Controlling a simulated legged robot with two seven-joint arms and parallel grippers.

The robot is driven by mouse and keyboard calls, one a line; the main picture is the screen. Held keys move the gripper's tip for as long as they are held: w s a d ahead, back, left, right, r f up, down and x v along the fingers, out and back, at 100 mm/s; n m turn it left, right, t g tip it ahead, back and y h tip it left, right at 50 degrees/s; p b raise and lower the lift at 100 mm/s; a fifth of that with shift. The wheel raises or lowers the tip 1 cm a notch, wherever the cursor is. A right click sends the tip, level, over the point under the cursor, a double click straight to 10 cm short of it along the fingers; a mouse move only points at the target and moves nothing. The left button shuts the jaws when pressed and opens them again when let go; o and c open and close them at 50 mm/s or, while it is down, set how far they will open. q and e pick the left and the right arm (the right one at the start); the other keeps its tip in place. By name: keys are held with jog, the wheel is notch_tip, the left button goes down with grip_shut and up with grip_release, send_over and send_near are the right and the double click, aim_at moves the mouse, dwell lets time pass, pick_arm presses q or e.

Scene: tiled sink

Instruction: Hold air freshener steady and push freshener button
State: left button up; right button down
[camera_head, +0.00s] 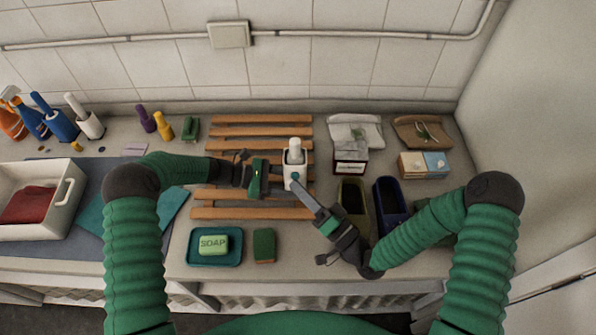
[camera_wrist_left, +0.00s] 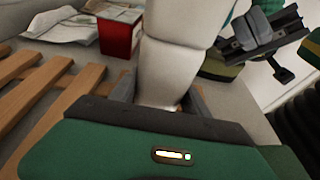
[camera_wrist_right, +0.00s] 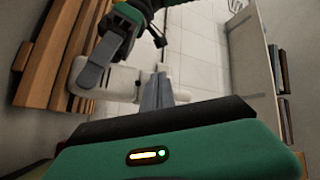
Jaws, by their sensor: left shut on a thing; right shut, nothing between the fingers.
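The white air freshener (camera_head: 295,157) stands upright over the right part of the wooden slatted rack. A teal button (camera_head: 295,176) shows on its front. My left gripper (camera_head: 279,176) is shut on the freshener from the left; the white body also fills the middle of the left wrist view (camera_wrist_left: 175,60). My right gripper (camera_head: 299,188) is shut and empty, its tips close to the front of the freshener by the button. In the right wrist view its closed fingers (camera_wrist_right: 157,92) are in front of the white freshener (camera_wrist_right: 118,78). Whether they touch the button I cannot tell.
The wooden rack (camera_head: 250,213) lies under the freshener. A soap dish (camera_head: 230,260) and a green sponge (camera_head: 264,246) are in front. Dark bins (camera_head: 390,200) stand to the right, with boxes (camera_head: 425,165) behind. Bottles (camera_head: 60,122) and a white basin (camera_head: 70,200) are at left.

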jog(key=shift+w, duration=0.4)
jog(key=shift+s, duration=0.45)
pick_arm(q)
jog(key=o, duration=1.1)
jog(key=shift+c, duration=0.2)
pick_arm(e)
jog(key=s, duration=0.6)
